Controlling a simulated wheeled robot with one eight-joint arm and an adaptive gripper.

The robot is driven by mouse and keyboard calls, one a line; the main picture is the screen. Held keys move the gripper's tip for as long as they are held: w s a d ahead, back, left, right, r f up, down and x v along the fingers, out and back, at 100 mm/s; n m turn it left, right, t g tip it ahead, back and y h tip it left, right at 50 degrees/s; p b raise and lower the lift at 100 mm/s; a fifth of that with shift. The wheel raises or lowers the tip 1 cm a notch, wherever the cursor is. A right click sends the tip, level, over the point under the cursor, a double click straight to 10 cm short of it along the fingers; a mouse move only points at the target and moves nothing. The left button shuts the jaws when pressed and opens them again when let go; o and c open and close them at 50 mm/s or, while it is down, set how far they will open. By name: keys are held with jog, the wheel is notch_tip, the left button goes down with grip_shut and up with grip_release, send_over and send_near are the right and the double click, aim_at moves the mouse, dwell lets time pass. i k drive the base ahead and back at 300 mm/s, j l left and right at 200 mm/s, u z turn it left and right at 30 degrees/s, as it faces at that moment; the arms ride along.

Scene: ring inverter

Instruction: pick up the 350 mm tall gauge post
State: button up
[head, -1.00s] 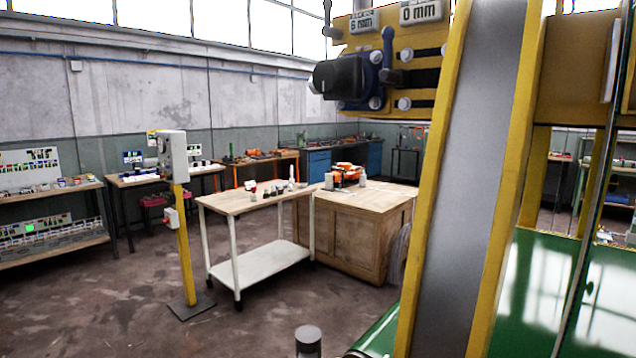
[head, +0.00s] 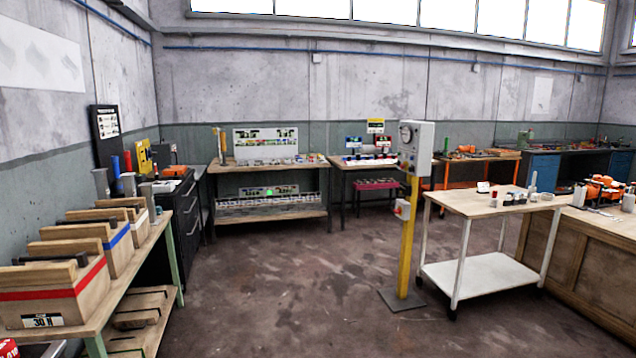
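I cannot make out which thing is the 350 mm gauge post, as no height marking is readable. Several upright posts stand at the far end of the left bench: a grey post (head: 101,184), a second grey post (head: 128,184) and a shorter grey one (head: 147,203). A small pale upright piece (head: 532,183) stands on the white-legged cart (head: 482,206) at right. My gripper is not in view.
The left bench (head: 148,258) carries wooden boxes with coloured bands (head: 62,292). A yellow pedestal (head: 408,235) with a grey box stands mid-floor, left of the cart. A wooden cabinet (head: 590,255) is at right. The floor (head: 280,290) between bench and pedestal is clear.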

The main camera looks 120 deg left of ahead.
aim_at(101, 176)
jog(key=u, duration=4.05)
jog(key=i+l+u, duration=0.2)
jog(key=i, duration=0.25)
jog(key=i+l+u, duration=0.2)
jog(key=i, duration=0.3)
jog(key=i+l+u, duration=0.2)
jog(key=i, duration=0.25)
jog(key=i+l, duration=0.1)
jog(key=i, duration=1.75)
jog(key=i+u, duration=0.2)
jog(key=u, duration=0.2)
jog(key=i+l+u, duration=0.15)
jog(key=u, duration=0.2)
jog(key=i+l+u, duration=0.2)
jog(key=u, duration=0.2)
jog(key=i+l+u, duration=0.1)
jog(key=u, duration=0.35)
jog(key=i+l+u, duration=0.1)
jog(key=u, duration=0.35)
jog(key=l+u, duration=0.35)
jog(key=l, duration=0.6)
jog(key=l+u, duration=0.3)
jog(key=l, duration=0.65)
